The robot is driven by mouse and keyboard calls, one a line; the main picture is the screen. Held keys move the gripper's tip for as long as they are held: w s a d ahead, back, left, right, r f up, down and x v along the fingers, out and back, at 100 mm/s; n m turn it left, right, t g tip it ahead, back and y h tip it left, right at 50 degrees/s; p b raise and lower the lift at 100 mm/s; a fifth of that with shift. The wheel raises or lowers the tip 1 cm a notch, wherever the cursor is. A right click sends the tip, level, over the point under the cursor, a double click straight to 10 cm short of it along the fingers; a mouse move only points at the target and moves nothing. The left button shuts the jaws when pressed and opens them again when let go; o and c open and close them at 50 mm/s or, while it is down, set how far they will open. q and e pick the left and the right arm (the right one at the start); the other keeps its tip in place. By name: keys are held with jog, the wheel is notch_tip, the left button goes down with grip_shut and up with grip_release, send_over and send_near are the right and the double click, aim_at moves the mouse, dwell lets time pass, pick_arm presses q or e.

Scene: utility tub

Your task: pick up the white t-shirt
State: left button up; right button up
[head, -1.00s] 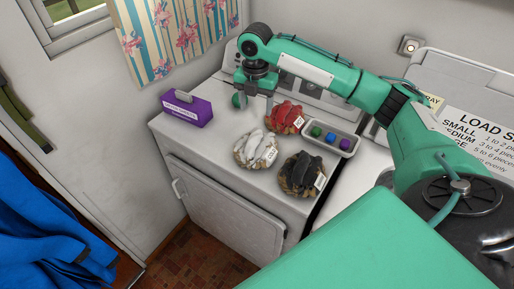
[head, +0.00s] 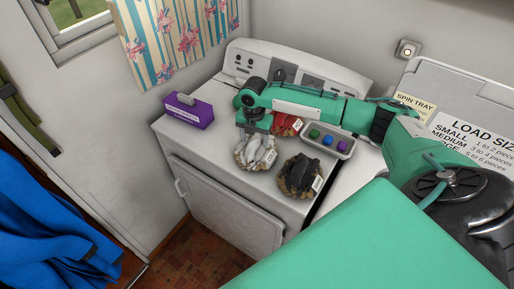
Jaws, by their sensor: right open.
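The white t-shirt (head: 261,155) lies bundled in a small round wicker basket, with a pale tag on it, on top of the white appliance (head: 218,173). My right gripper (head: 255,137) points down over the far side of this basket, open and empty. It hides part of the white bundle's far edge, and I cannot tell whether the fingers touch the cloth. My left gripper is not in view.
A red bundle (head: 288,124) sits behind, partly hidden by my arm. A dark bundle in a basket (head: 298,176) sits front right. A tray with coloured pieces (head: 328,140) stands to the right, a purple box (head: 188,112) at left.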

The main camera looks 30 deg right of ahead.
grip_shut()
dwell(0.4)
